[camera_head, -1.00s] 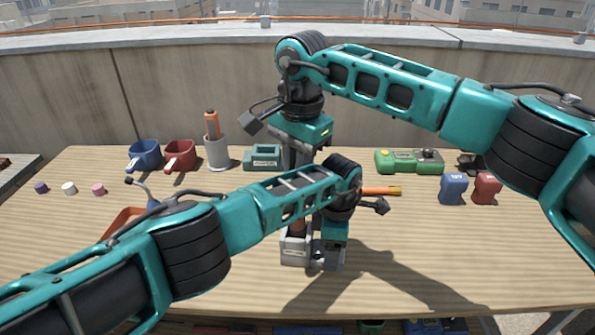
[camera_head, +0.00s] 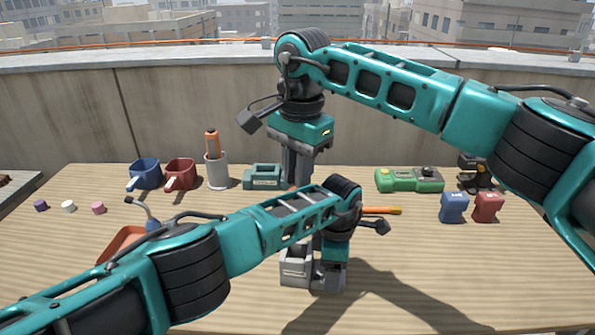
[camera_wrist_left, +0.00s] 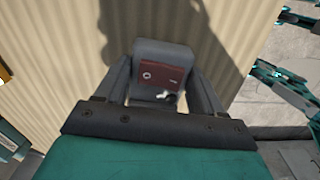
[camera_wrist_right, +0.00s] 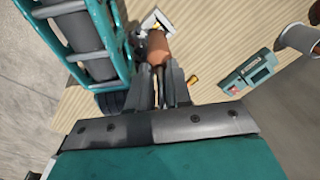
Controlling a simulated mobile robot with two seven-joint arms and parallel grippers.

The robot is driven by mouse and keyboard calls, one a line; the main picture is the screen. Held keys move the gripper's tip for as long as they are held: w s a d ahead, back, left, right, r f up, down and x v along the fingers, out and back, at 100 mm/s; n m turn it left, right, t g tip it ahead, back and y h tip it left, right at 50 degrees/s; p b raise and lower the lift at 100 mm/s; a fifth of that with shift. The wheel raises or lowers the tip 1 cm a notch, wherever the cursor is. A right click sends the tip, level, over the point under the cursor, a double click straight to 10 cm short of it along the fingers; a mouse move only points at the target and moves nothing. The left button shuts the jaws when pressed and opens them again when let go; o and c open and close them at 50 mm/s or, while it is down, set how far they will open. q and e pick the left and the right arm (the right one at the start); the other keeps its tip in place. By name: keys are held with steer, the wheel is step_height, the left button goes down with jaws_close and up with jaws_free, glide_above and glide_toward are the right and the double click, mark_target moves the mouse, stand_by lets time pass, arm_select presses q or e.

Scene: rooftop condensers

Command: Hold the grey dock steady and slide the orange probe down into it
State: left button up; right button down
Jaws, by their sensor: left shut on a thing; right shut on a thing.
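The grey dock (camera_head: 295,268) stands at the front middle of the table. My left gripper (camera_head: 314,270) is shut on it from its right side. In the left wrist view the dock (camera_wrist_left: 160,62), with a dark red panel, sits between the fingers. My right gripper (camera_head: 298,178) points down above the dock. In the right wrist view it is shut on the orange probe (camera_wrist_right: 157,46), whose far end overlaps the dock (camera_wrist_right: 153,20). In the head view my left arm hides the probe and the gap to the dock.
A grey cup (camera_head: 217,172) with an orange-handled tool, blue (camera_head: 146,174) and red (camera_head: 181,175) scoops and a grey-teal box (camera_head: 263,177) stand behind. A green device (camera_head: 408,180) and blue (camera_head: 454,207) and red (camera_head: 488,207) blocks stand right. The front right is clear.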

steer(key=shift+f, duration=0.1)
steer(key=shift+f, duration=1.55)
steer(key=shift+f, duration=0.2)
steer(key=shift+f, duration=0.35)
steer(key=shift+f, duration=0.35)
steer(key=shift+r, duration=0.1)
steer(key=shift+r, duration=2.45)
steer(key=shift+f, duration=0.2)
